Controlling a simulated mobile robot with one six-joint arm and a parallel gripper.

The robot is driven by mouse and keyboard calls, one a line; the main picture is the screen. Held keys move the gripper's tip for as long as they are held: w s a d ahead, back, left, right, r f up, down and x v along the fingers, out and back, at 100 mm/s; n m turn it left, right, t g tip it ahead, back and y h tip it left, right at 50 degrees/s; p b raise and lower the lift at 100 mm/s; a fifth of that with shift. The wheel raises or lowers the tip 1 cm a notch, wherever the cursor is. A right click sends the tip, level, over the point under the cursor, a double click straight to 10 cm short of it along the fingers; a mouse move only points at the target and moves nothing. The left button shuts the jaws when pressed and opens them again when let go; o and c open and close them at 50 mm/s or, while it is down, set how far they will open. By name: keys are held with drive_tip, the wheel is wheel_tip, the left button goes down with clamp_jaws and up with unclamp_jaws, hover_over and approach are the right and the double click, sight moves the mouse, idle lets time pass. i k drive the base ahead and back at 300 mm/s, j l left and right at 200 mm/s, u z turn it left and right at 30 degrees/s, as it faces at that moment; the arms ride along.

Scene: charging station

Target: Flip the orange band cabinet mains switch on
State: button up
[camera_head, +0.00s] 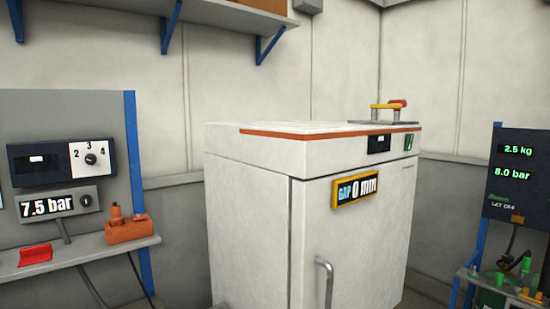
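The white cabinet (248,222) with an orange band (330,136) along its top edge stands in the middle of the view. On its upper front strip, at the right end, is a small green switch (408,142); its position is too small to tell. A small black display (379,144) sits to the left of that switch. A yellow-framed sign (354,190) on the front reads "GAP 0 mm". The cabinet door looks shut, with a grey handle (325,283) low on it. My gripper is not in view.
A right panel (515,172) shows 2.5 kg and 8.0 bar. A yellow bar with a red knob (390,104) is on the cabinet top. A shelf (225,14) hangs above.

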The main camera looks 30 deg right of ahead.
sight(410, 139)
drive_tip(key=z, duration=1.7)
